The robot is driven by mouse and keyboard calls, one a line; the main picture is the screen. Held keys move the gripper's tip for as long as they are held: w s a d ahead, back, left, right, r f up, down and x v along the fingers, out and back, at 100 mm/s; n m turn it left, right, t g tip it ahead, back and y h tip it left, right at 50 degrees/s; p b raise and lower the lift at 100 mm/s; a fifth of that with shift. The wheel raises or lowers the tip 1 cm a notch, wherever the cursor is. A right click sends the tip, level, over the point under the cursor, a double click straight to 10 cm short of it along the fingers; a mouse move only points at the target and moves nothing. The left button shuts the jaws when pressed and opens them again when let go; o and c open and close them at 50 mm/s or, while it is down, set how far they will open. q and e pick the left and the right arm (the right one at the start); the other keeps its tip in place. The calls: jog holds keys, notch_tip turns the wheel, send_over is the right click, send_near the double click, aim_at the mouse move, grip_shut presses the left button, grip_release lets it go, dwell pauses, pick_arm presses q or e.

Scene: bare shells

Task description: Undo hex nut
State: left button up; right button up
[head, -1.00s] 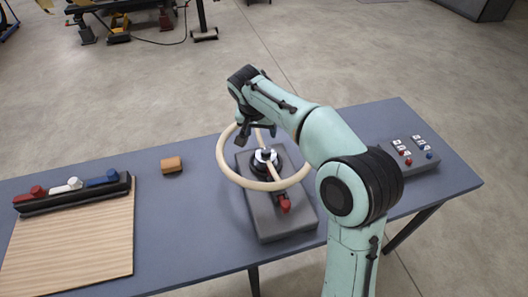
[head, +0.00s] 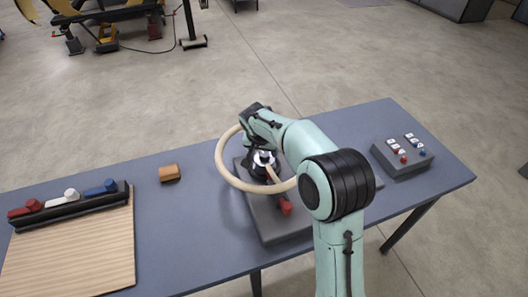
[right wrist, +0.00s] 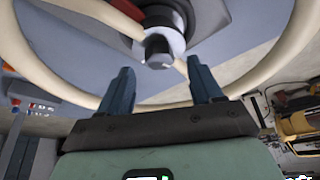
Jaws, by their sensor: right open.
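The hex nut (right wrist: 158,50) is a grey nut on a stud at the centre of a cream ring-shaped wheel (right wrist: 45,75). In the head view the nut (head: 263,158) is small, above a dark grey base (head: 275,222), and the wheel (head: 222,163) circles it. My right gripper (right wrist: 160,80) is open, its two dark fingers apart on either side of and just short of the nut, with nothing between them. In the head view the right gripper (head: 252,150) is largely hidden behind its own wrist. My left gripper is not in view.
A red handle (head: 285,207) sticks out on the base. A control box with red and blue buttons (head: 402,157) is at the right. An orange-brown block (head: 169,172) and a dark rack with red, white and blue items (head: 75,207) stand left. Clear table lies between block and base.

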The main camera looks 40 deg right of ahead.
aim_at(264, 154)
jog(key=shift+x, duration=1.5)
jog(key=shift+c, duration=0.3)
jog(key=c, duration=1)
